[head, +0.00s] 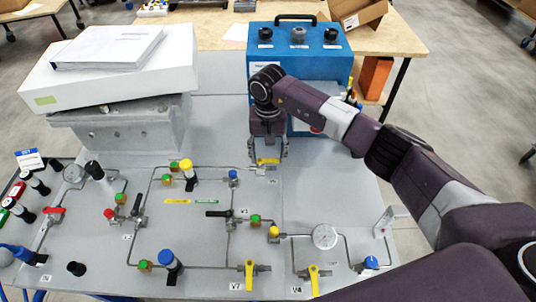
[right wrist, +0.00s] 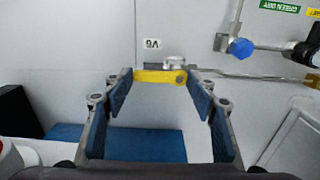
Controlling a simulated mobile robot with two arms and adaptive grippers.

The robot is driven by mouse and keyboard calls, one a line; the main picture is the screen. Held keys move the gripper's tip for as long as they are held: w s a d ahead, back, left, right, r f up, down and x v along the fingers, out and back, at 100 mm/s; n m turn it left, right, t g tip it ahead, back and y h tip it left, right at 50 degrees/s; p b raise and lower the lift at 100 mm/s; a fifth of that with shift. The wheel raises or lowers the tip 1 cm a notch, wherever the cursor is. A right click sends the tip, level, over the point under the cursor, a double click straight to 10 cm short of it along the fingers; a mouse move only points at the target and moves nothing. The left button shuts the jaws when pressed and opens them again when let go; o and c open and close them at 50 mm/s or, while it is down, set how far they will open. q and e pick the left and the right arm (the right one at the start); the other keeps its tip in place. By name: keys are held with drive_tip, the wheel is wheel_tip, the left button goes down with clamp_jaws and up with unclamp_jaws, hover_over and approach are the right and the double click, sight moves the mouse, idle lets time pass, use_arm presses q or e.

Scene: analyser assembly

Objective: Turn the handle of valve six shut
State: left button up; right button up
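Valve six has a short yellow lever handle (head: 268,161) at the back of the grey panel, in front of the blue box. In the right wrist view the yellow handle (right wrist: 158,76) lies crosswise between the fingertips, roughly in line with the pipe. The V6 label (right wrist: 151,43) shows upside down beside it. My right gripper (head: 268,155) points down over the valve. Its blue-padded fingers (right wrist: 155,85) are open on either side of the handle, with gaps visible. My left gripper is not in view.
The blue box (head: 300,50) stands close behind my right gripper. A white box (head: 105,75) sits on a grey block at the left. Pipes, a gauge (head: 325,236) and other valves, including yellow handles V7 (head: 249,273) and V4 (head: 314,279), cover the front panel.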

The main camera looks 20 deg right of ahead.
drive_tip(key=c, duration=0.3)
